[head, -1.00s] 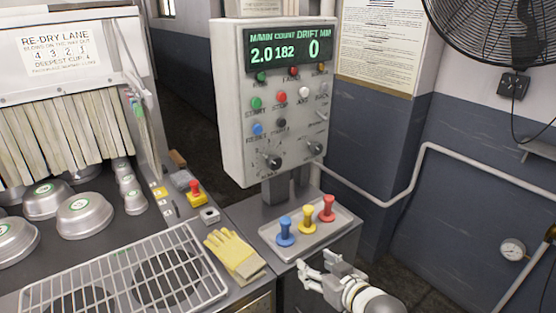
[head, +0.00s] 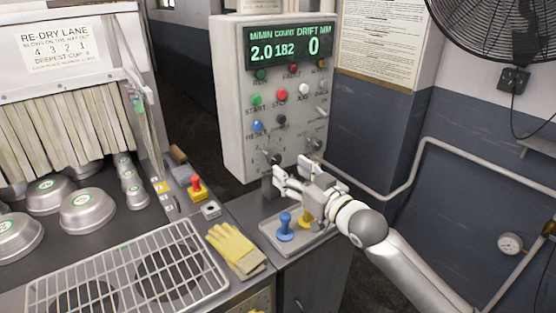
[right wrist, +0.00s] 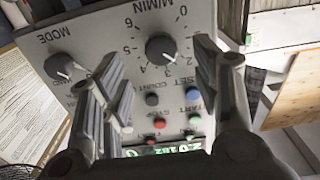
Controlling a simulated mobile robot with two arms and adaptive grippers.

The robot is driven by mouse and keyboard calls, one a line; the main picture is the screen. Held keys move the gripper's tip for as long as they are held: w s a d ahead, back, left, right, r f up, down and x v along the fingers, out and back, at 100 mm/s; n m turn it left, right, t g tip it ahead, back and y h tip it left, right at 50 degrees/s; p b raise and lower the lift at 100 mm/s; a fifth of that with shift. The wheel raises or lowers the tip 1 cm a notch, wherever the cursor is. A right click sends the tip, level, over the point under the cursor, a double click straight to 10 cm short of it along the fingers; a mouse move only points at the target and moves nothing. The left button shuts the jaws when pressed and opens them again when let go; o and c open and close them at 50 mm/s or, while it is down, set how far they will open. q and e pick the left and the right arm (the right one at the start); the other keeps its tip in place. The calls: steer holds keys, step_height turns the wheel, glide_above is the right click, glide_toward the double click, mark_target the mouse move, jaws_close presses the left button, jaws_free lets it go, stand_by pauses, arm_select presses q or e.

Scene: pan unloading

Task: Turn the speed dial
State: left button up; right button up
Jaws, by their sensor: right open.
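The speed dial (head: 272,157), a dark knob with a light pointer, is at the lower left of the grey control box (head: 235,120). In the right wrist view the box is upside down, and the dial (right wrist: 160,47) has the M/MIN scale around it. Its pointer faces the low numbers, near 2 and 3. My right gripper (head: 294,167) is open and empty, just in front of the box's lower edge. Its fingers show on either side of the dial in the wrist view, apparently short of touching it. The display (head: 288,47) reads 2.0, 182 and 0. My left gripper is out of view.
The MODE knob (head: 316,144) sits right of the dial, with coloured buttons above. Below my right gripper, a tray (head: 285,250) holds a blue-handled piece (head: 285,228) and a yellow one (head: 305,217). Yellow gloves (head: 236,250) and a wire rack (head: 130,275) lie left.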

mark_target(277, 161)
steer(key=shift+p+x, duration=0.5)
steer(key=shift+x, duration=2.6)
steer(key=shift+c, duration=0.5)
steer(key=c, duration=0.9)
steer(key=n, duration=0.4)
steer(key=o, duration=1)
